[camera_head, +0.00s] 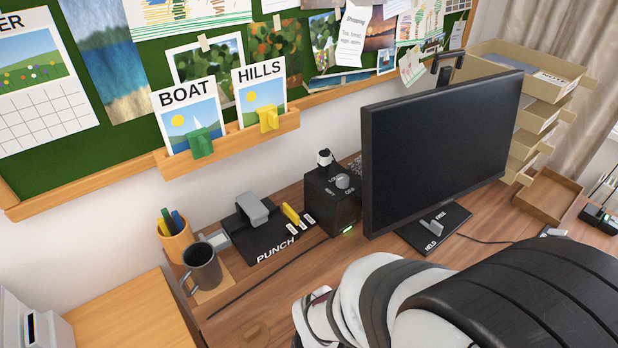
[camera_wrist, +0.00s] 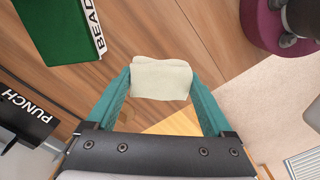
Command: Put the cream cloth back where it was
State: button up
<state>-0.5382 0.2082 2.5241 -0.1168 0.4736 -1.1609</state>
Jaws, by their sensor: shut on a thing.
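The cream cloth (camera_wrist: 161,78) is a small folded, pale piece in the wrist view. It sits between the two teal fingers of my gripper (camera_wrist: 160,84), which is shut on it. Brown wooden boards show beyond the cloth. I cannot tell how high the cloth is above them. In the head view my arm covers the lower right, and neither the cloth nor the fingertips show there.
In the wrist view a green box (camera_wrist: 58,25) marked "BEAD" lies upper left, and the black PUNCH base (camera_wrist: 22,120) is at left. A maroon round thing (camera_wrist: 275,25) is upper right. In the head view a dark mug (camera_head: 203,268) and monitor (camera_head: 440,150) stand on the desk.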

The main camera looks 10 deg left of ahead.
jog(key=a+f, duration=0.2)
jog(key=a, duration=0.1)
jog(key=s+a+f, duration=0.1)
jog(key=a, duration=0.1)
jog(key=shift+s+a+f, duration=0.1)
jog(key=shift+a+f, duration=0.05)
notch_tip(320, 180, down, 4)
jog(key=shift+a+f, duration=0.1)
jog(key=shift+a, duration=0.05)
jog(key=shift+f, duration=0.1)
jog(key=o, duration=1.2)
